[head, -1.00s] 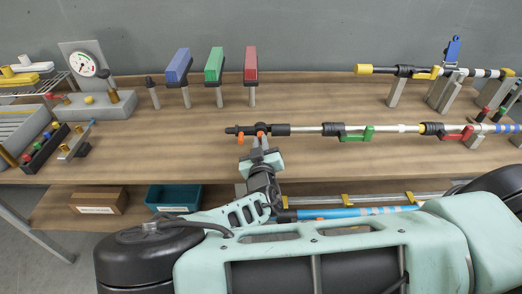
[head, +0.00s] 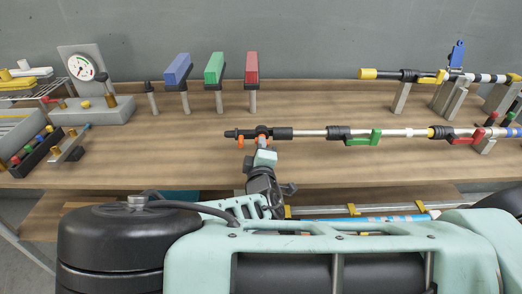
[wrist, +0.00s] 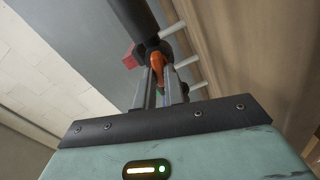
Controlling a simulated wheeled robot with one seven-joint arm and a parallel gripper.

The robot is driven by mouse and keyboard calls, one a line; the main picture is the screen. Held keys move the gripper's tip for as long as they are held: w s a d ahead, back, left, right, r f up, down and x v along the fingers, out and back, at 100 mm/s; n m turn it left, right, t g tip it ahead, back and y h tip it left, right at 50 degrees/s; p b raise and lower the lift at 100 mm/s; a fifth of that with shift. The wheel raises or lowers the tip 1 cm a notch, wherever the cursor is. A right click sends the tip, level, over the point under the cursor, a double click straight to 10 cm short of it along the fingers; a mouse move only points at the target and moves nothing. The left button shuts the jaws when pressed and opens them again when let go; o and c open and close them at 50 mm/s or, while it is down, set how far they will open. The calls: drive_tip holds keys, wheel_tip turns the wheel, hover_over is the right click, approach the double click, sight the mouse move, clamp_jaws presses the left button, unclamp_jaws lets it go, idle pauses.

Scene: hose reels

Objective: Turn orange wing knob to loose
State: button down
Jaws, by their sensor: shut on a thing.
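The orange wing knob (head: 268,143) is on the black collar at the left end of a long horizontal pole above the bench. My gripper (head: 261,134) reaches up to it from the front, and its fingers partly hide the knob. Another orange piece (head: 240,142) shows just left of the fingers; I cannot tell if it is part of the same knob. In the wrist view the orange knob (wrist: 158,62) sits between the tips of my two grey fingers, which are shut on it. The black tube (wrist: 136,18) passes just beyond them.
The pole (head: 310,132) continues right with a green lever (head: 362,138) and a red lever (head: 467,137). Blue, green and red blocks (head: 252,67) stand on posts behind. A gauge (head: 82,67) stands at left, a yellow-ended pole (head: 390,74) at back right. The front bench middle is clear.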

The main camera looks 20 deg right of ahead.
drive_tip(key=n+b, duration=0.1)
drive_tip(key=n, duration=0.4)
drive_tip(key=shift+f+n, duration=0.1)
drive_tip(key=shift+n, duration=0.2)
idle(0.4)
drive_tip(key=c, duration=1.5)
unclamp_jaws()
